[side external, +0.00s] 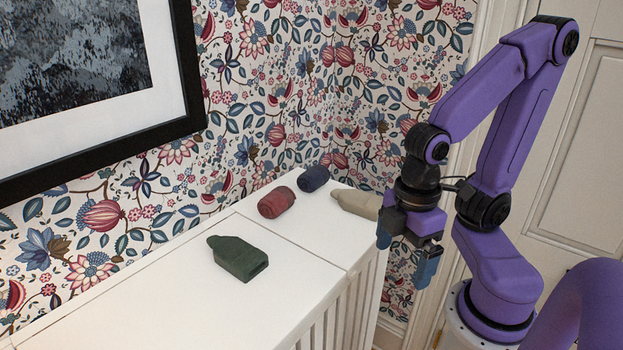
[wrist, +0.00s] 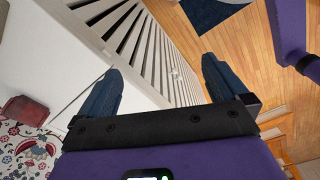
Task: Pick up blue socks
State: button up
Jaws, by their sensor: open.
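The blue socks (side external: 313,179) are a dark navy rolled bundle. They lie on the white cabinet top near the back corner, against the patterned wall. My gripper (side external: 405,252) is open and empty, pointing down off the cabinet's right end, to the right of the socks and apart from them. In the wrist view my two blue fingers (wrist: 161,68) are spread with nothing between them.
A dark red roll (side external: 276,202) lies just left of the blue socks, and a beige item (side external: 357,203) lies to their right, nearer my gripper. A dark green item (side external: 238,258) is farther forward. The white slatted cabinet (side external: 165,300) has free top at the front left.

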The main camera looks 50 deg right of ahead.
jog(key=w+d+r+m+g+y, duration=0.2)
jog(key=w+m+y, duration=0.1)
jog(key=w+m, duration=0.75)
jog(key=w+d+r+m+g+y, duration=0.1)
jog(key=w+m+y, duration=0.2)
jog(key=w+m, duration=0.8)
jog(key=w+d+m+t+y, duration=0.25)
jog(key=w+d+m, duration=0.2)
jog(key=d, duration=0.45)
jog(key=w+d+m+t+y, duration=0.1)
jog(key=w+d+m+t, duration=0.3)
jog(key=d, duration=0.4)
jog(key=w+d+m+t+y, duration=0.15)
jog(key=w+d+m, duration=0.3)
jog(key=d, duration=0.45)
send_near(314, 169)
jog(key=shift+w+a+f+m, duration=0.2)
jog(key=shift+w+a+f, duration=0.15)
jog(key=shift+a, duration=0.25)
jog(key=shift+w+a+f+m, duration=0.15)
jog(key=shift+w+a+f, duration=0.2)
jog(key=shift+a, duration=0.25)
jog(key=shift+g, duration=0.3)
jog(key=shift+x, duration=2.5)
jog(key=c, duration=0.9)
